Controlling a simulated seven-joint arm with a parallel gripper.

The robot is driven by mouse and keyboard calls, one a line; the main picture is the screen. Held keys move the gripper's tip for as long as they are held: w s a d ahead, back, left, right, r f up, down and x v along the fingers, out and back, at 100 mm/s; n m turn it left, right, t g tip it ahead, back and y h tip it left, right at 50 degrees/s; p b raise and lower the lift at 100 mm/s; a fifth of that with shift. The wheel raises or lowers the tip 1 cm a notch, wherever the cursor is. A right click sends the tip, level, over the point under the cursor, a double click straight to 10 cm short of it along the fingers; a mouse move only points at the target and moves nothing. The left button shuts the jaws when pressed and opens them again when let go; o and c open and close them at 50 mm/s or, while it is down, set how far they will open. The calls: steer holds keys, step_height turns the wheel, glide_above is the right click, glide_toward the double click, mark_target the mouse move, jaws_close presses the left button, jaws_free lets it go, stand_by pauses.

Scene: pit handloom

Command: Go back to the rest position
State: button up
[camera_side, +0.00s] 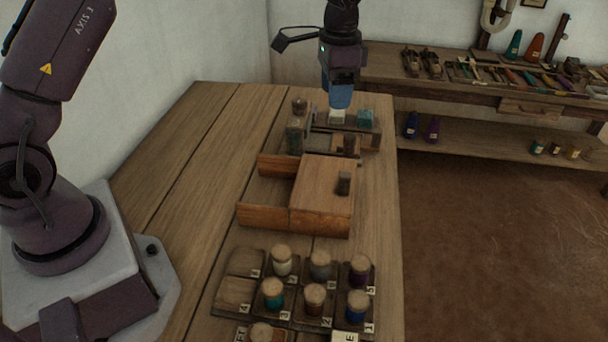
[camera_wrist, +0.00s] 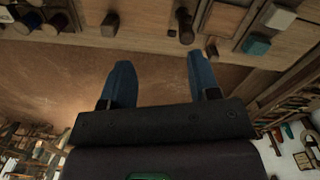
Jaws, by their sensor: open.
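My gripper (camera_side: 339,104) has blue fingers pointing down over the far end of the wooden table (camera_side: 190,160). In the wrist view my gripper (camera_wrist: 162,72) shows its two blue fingers spread apart with nothing between them. A white block (camera_side: 337,118) appears just below the fingers in the side view. In the wrist view the white block (camera_wrist: 280,17) lies off to the upper right, apart from the fingers. A teal block (camera_side: 365,119) sits beside it and also shows in the wrist view (camera_wrist: 257,44).
A wooden box (camera_side: 322,195) with a dark knob (camera_side: 343,183) stands mid-table. A numbered rack (camera_side: 235,292) with several capped spools is nearer. A tool bench (camera_side: 460,92) stands behind at right. The table's left side is clear.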

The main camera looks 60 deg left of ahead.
steer(key=s+r+n+t, duration=0.1)
steer(key=s+r, duration=0.3)
steer(key=s, duration=0.5)
steer(key=s+r+n+t, duration=0.2)
steer(key=s+r+t, duration=0.1)
steer(key=s, duration=0.7)
steer(key=s+r+n+t, duration=0.1)
steer(key=s+r, duration=0.4)
steer(key=s, duration=0.5)
steer(key=shift+d+r+n+t, duration=0.2)
steer(key=shift+r+n+t, duration=0.2)
steer(key=shift+n, duration=0.3)
